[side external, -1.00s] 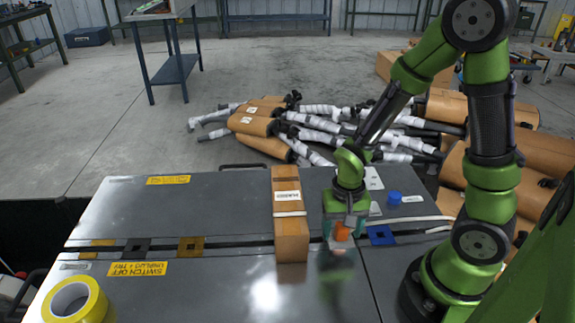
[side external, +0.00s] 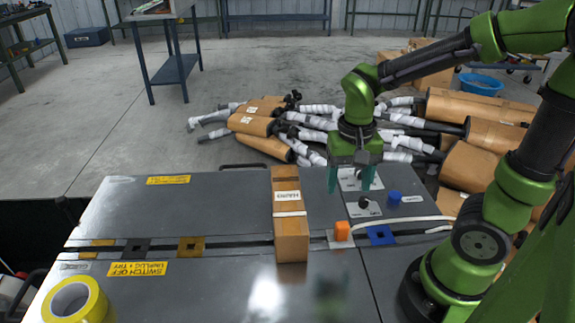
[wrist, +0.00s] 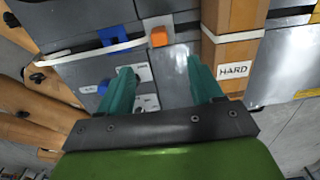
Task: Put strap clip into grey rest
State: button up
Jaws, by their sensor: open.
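An orange block, seemingly the strap clip (side external: 342,231), sits on the light grey rest (side external: 332,242), at the slot across the bench. The block also shows in the wrist view (wrist: 158,37), beyond my fingertips. It hides most of the rest, so I cannot tell how deep it sits. My gripper (side external: 351,190) is open and empty, above and behind the block, apart from it. In the wrist view its two teal fingers (wrist: 159,68) are spread with nothing between them.
A cardboard box (side external: 288,222) with a strap stands left of the block. A blue rest (side external: 381,236) lies to its right. A blue piece (side external: 394,197) and a dark piece (side external: 364,202) stand behind. A yellow tape roll (side external: 76,302) lies front left.

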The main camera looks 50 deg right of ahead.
jog(key=shift+r, duration=1.4)
jog(key=s+a+r+n+t+y, duration=0.1)
jog(key=a+r+n+t+y, duration=0.1)
jog(key=a+r+n+t, duration=0.2)
notch_tip(320, 180, up, 3)
jog(key=n+t, duration=0.1)
jog(key=t, duration=0.2)
jog(key=shift+s+a, duration=0.15)
jog(key=shift+s, duration=0.1)
